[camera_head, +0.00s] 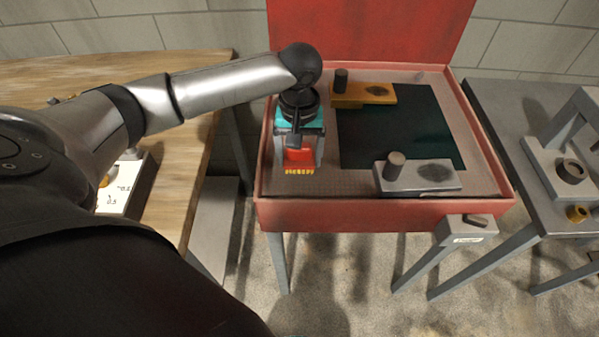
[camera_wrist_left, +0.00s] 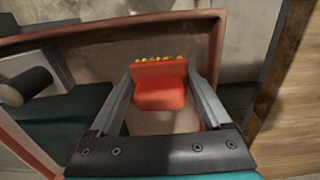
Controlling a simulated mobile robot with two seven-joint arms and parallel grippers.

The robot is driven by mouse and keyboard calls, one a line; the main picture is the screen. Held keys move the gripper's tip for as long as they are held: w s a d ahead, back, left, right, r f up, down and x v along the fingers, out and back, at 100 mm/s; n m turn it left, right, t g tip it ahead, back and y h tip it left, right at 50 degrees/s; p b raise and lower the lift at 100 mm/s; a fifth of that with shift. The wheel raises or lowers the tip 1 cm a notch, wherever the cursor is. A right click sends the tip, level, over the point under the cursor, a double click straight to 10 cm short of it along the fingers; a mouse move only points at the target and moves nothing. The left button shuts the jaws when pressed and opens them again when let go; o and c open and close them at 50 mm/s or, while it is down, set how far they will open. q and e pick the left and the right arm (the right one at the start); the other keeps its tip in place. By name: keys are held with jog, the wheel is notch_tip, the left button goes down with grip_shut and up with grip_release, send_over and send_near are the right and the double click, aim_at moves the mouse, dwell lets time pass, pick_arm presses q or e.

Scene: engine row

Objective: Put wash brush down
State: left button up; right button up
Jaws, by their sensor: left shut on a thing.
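The wash brush (camera_head: 299,158) is a red block with a row of yellow bristles along one edge. My left gripper (camera_head: 299,163) is shut on it and points down inside the left part of the red parts washer basin (camera_head: 385,213). In the left wrist view the brush (camera_wrist_left: 160,92) sits between the two grey fingers (camera_wrist_left: 160,78), its bristles at the far edge. I cannot tell whether the brush touches the basin floor. My right gripper is in neither view.
In the basin, a yellow block with a dark peg (camera_head: 350,97) stands at the back and a grey block with a peg (camera_head: 420,179) at the front right, beside a dark panel (camera_head: 385,135). A wooden table (camera_head: 190,75) is left; a grey bench (camera_head: 510,110) is right.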

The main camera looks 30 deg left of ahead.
aim_at(300, 183)
pick_arm(q)
notch_tip(300, 183, down, 6)
jog(key=shift+f+b, duration=0.1)
jog(key=shift+b, duration=0.45)
jog(key=shift+f, duration=0.2)
jog(key=o, duration=1)
jog(key=shift+r, duration=0.2)
notch_tip(300, 183, up, 12)
jog(key=p, duration=0.2)
jog(key=shift+p, duration=0.3)
